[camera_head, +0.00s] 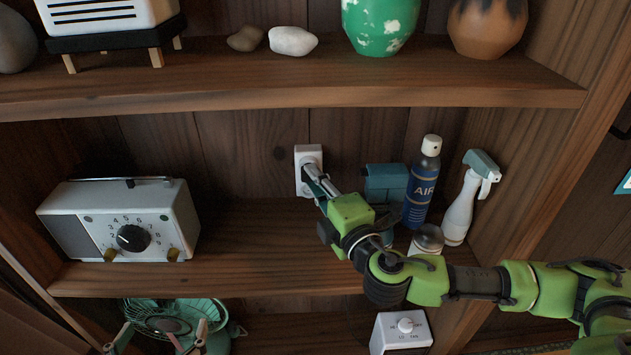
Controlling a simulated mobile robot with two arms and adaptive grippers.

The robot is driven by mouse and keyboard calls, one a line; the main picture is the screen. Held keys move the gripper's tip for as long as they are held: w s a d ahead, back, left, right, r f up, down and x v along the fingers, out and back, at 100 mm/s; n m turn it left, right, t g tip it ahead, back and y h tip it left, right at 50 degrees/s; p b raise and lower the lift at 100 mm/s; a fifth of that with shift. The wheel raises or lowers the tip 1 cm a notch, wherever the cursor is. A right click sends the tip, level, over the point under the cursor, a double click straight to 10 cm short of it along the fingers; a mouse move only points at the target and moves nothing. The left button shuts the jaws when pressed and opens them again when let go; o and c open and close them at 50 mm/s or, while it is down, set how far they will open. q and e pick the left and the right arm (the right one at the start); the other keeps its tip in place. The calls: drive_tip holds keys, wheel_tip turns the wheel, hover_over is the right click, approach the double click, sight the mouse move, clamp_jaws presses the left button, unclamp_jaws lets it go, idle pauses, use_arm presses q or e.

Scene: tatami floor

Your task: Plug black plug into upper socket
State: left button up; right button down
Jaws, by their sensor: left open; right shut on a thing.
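The white socket plate (308,153) is on the back wall of the middle shelf. Its upper part shows; my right gripper covers much of the rest. My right gripper (311,170) comes in from the lower right, its fingertips at the plate's front. It is shut on the black plug, which the fingers hide almost wholly. I cannot tell whether the plug's prongs are in an opening of the socket. My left gripper (160,333) shows at the bottom left, low in front of the green fan. Its fingers are apart and it is empty.
A white radio (85,222) stands left on the middle shelf (245,235). A teal container (386,181), a blue spray can (424,180), a white spray bottle (459,210) and a jar (428,238) stand close to my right arm. The green fan (150,308) stands below.

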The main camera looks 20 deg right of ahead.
drive_tip(key=shift+w+d, duration=0.1)
drive_tip(key=shift+w, duration=0.05)
drive_tip(key=c, duration=1.8)
unclamp_jaws()
drive_tip(key=s, duration=0.4)
drive_tip(key=s+d, duration=0.1)
drive_tip(key=s, duration=0.7)
drive_tip(key=shift+d, duration=0.15)
drive_tip(key=shift+f, duration=0.1)
